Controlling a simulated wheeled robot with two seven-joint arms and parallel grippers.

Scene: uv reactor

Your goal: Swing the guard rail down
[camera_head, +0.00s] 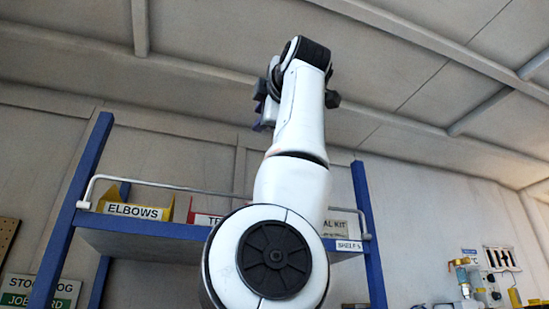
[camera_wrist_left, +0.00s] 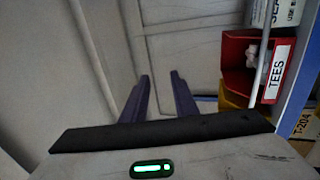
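The guard rail (camera_head: 185,188) is a thin grey bar. It runs across the front of a blue shelf (camera_head: 150,226), above the shelf board and in front of the bins, with bent ends at the two posts. My arm hides its middle. In the left wrist view a length of the rail (camera_wrist_left: 263,62) passes in front of the red bin. My left gripper (camera_head: 260,116) is raised high above the shelf, partly hidden behind its own arm. Its purple fingers (camera_wrist_left: 160,98) are apart with nothing between them, and they do not touch the rail. My right gripper is out of view.
A yellow ELBOWS bin (camera_head: 135,208) and a red TEES bin (camera_wrist_left: 240,62) stand on the shelf behind the rail. A blue post (camera_head: 70,210) stands at the left and another (camera_head: 369,240) at the right. Valves (camera_head: 470,280) are on the right wall.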

